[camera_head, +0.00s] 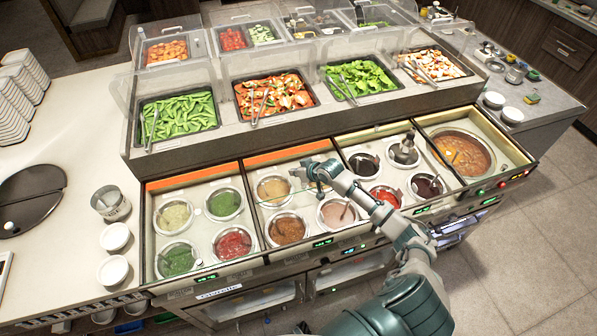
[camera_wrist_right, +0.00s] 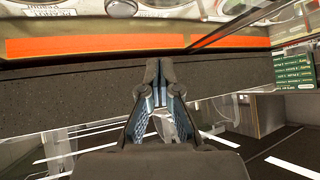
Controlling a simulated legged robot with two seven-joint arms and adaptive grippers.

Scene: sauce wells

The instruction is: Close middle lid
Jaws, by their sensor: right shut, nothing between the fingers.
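The counter of sauce wells in the head view has several framed sections. The middle section's metal deck (camera_head: 311,196) holds round sauce pots, which show uncovered toward the front. An orange strip (camera_head: 288,156) runs along its back edge; a faint clear edge crosses near the rear pots, but I cannot tell how far the clear lid extends. My right gripper (camera_head: 299,174) is over the rear of this section, just in front of the strip. In the wrist view the right gripper's fingertips (camera_wrist_right: 158,65) meet, empty, below an orange strip (camera_wrist_right: 95,47); contact is unclear. My left gripper is out of view.
The left section (camera_head: 196,237) also has an orange strip and open pots. A soup pot (camera_head: 463,154) is at the right. Food trays (camera_head: 272,94) under clear guards stand behind the wells. White bowls (camera_head: 114,237) are on the left counter. My right arm crosses the right-hand wells.

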